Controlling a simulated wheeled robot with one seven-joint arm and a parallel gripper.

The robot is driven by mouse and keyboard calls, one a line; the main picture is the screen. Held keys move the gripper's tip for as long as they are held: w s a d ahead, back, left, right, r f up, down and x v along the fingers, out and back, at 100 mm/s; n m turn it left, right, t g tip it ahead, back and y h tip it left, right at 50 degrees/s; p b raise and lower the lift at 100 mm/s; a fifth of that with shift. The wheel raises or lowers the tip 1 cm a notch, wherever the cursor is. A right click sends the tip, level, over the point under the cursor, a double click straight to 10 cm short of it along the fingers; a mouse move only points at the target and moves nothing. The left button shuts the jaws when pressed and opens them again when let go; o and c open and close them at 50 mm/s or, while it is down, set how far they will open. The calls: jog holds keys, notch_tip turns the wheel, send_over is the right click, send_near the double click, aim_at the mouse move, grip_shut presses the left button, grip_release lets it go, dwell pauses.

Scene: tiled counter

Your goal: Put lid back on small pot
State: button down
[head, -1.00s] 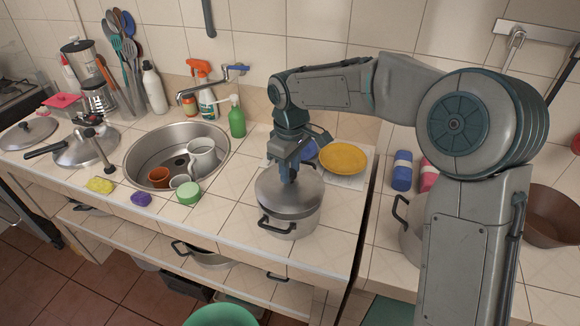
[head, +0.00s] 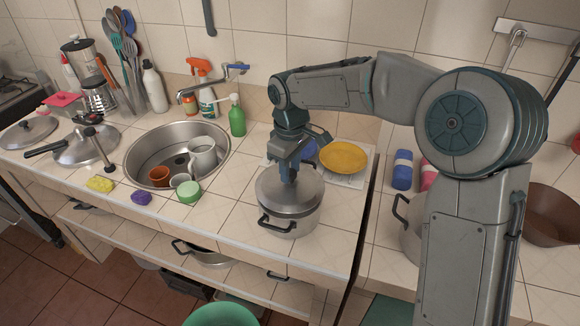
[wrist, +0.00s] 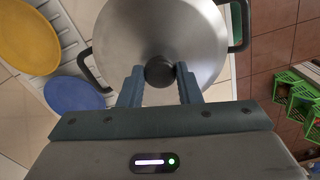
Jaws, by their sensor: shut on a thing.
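The small pot (head: 290,226) is steel with dark side handles and stands on the tiled counter right of the sink. Its steel lid (head: 276,200) lies over the pot's top and looks level. In the wrist view the lid (wrist: 158,30) covers the pot between the two dark handles. My gripper (head: 289,180) is above the lid's middle, pointing down. In the wrist view my gripper (wrist: 160,76) is shut on the lid's round black knob (wrist: 160,72). Whether the lid's rim is fully seated all round is hard to tell.
A yellow plate (head: 343,157) and a partly hidden blue plate (head: 309,150) lie behind the pot. A counter gap lies to the right.

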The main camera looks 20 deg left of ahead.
dwell(0.3)
jog(key=shift+c, duration=2.4)
grip_release()
jog(key=shift+r+p, duration=2.75)
jog(key=shift+r, duration=0.75)
grip_shut()
